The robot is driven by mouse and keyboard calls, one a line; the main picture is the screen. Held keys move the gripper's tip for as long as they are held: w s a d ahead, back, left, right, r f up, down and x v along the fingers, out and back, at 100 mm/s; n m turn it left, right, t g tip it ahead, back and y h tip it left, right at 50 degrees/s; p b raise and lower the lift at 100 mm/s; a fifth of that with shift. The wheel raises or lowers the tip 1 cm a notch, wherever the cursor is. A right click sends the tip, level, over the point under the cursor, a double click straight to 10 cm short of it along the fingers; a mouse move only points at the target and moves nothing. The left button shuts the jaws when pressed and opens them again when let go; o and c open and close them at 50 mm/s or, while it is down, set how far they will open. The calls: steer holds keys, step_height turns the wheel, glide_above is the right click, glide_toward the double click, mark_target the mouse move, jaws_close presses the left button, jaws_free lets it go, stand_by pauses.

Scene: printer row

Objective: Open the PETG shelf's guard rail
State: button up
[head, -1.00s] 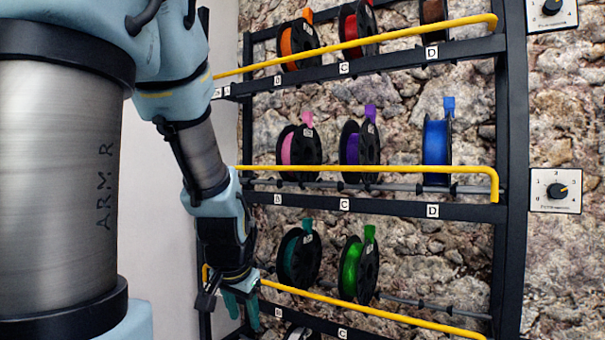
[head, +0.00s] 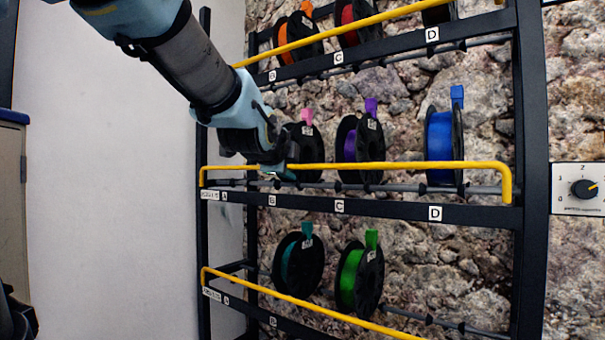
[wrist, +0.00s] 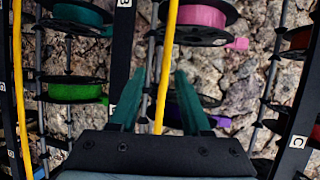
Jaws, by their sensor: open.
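Three shelves in a black rack each have a yellow guard rail across the front. The label plates at the shelves' left ends are too small to read, so I cannot tell which is PETG. My gripper (head: 282,172) is at the middle shelf's rail (head: 390,166), left of its middle. In the wrist view my gripper (wrist: 157,85) is open, with a yellow rail (wrist: 166,70) running between its two green fingers. I cannot tell whether the fingers touch it. The middle rail stands above the black shelf bar (head: 380,208), in front of the spools.
Behind the middle rail are a pink spool (head: 306,150), a purple spool (head: 350,146) and a blue spool (head: 439,145). Teal (head: 290,262) and green (head: 350,278) spools sit below, behind the lower rail (head: 300,302). A dial box (head: 580,188) is on the right wall.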

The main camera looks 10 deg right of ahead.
steer(key=w+b, duration=0.1)
steer(key=b, duration=0.3)
steer(key=shift+d+h, duration=0.3)
steer(key=shift+d, duration=0.1)
steer(key=b, duration=0.2)
steer(key=w+b, duration=0.1)
steer(key=b, duration=0.1)
steer(key=shift+w+d+f, duration=0.1)
steer(key=shift+d+f, duration=0.05)
steer(key=shift+d, duration=0.1)
steer(key=r+p+x, duration=0.1)
steer(key=p+x, duration=0.2)
steer(key=x, duration=0.5)
steer(key=shift+f, duration=0.2)
steer(key=shift+w, duration=0.15)
jaws_close()
